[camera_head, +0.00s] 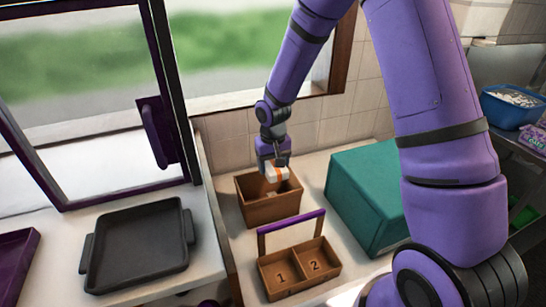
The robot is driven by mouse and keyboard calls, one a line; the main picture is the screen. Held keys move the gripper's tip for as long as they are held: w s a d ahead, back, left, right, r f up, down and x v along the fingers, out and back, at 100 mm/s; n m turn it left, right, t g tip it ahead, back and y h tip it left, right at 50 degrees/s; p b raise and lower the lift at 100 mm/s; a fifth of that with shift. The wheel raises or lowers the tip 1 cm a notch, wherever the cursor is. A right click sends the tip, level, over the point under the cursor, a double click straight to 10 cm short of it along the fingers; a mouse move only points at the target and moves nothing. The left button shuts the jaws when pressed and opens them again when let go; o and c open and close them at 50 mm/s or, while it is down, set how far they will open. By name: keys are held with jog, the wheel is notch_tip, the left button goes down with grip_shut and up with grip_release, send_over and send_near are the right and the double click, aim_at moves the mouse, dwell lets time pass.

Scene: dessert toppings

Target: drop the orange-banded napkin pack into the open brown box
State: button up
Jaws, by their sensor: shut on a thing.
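The napkin pack (277,174) is white with an orange band. My gripper (275,165) is shut on it and holds it above the open brown box (268,211). The pack is over the box's opening, near its far part, and overlaps the opening in this view. How high the pack hangs over the box floor is hard to tell. The box stands upright on the light counter near the tiled wall.
A teal box (365,190) stands close to the right. In front is a two-compartment wooden caddy (301,268) marked 1 and 2, with a raised purple-topped panel. A dark tray (140,246) lies at left. A blue tub (513,106) is at far right.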

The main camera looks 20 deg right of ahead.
aim_at(273, 163)
jog(key=shift+f, duration=0.35)
jog(key=o, duration=1)
notch_tip(273, 163, up, 11)
jog(key=shift+f, duration=0.1)
